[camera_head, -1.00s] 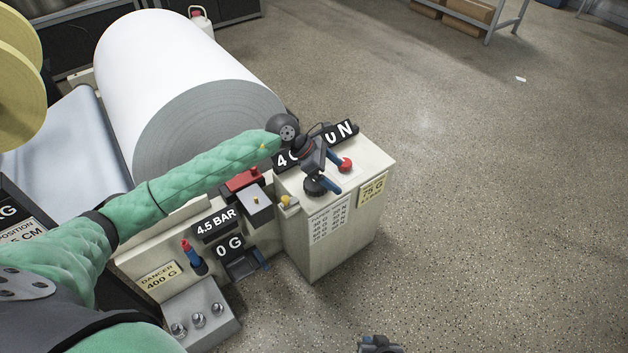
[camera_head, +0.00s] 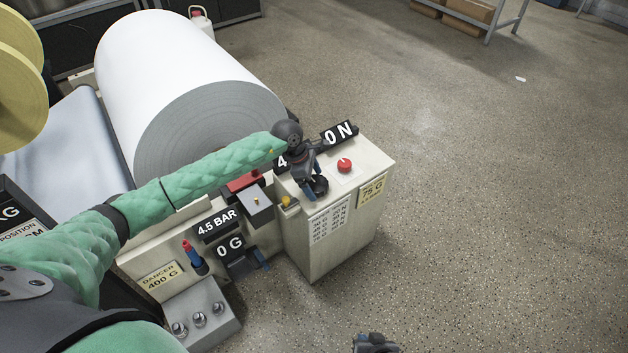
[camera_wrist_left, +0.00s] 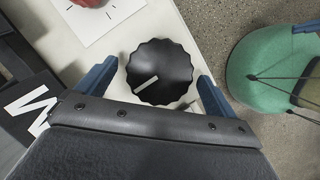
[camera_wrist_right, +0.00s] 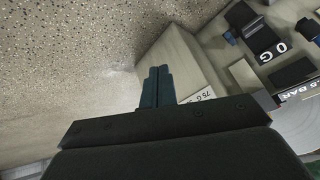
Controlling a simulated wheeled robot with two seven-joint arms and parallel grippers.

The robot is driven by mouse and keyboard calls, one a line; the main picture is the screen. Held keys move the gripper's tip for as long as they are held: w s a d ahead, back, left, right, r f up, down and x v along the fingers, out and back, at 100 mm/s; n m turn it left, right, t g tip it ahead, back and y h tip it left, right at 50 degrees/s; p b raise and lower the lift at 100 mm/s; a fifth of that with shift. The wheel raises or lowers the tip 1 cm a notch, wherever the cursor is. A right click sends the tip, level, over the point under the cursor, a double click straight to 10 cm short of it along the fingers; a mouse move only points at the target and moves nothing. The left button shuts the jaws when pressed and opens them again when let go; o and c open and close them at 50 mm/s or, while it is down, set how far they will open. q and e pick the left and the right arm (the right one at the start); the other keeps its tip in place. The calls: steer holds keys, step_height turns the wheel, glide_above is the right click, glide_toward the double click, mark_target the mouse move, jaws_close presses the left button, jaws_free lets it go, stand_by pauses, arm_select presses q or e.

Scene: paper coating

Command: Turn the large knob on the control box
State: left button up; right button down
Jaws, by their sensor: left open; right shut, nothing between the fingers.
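The large black knob (camera_wrist_left: 160,72) with scalloped edges and a white pointer line sits on top of the control box (camera_head: 330,245). In the left wrist view it lies between the blue fingers of my left gripper (camera_wrist_left: 150,82), which is open with a finger at either side. I cannot tell whether the fingers touch it. In the head view my left gripper (camera_head: 311,186) points down over the knob (camera_head: 319,186) and partly hides it. My right gripper (camera_wrist_right: 157,88) is shut and empty, with the box beyond it; in the head view its arm end shows at the bottom edge.
A red button (camera_head: 344,165) is beside the knob on the box top. The "0 N" display (camera_head: 340,132) stands behind, partly hidden by my left wrist. A large white paper roll (camera_head: 190,80) is to the left. Open floor lies to the right.

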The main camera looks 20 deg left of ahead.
arm_select(q)
steer(key=shift+d+f, duration=0.1)
steer(key=shift+f, duration=0.15)
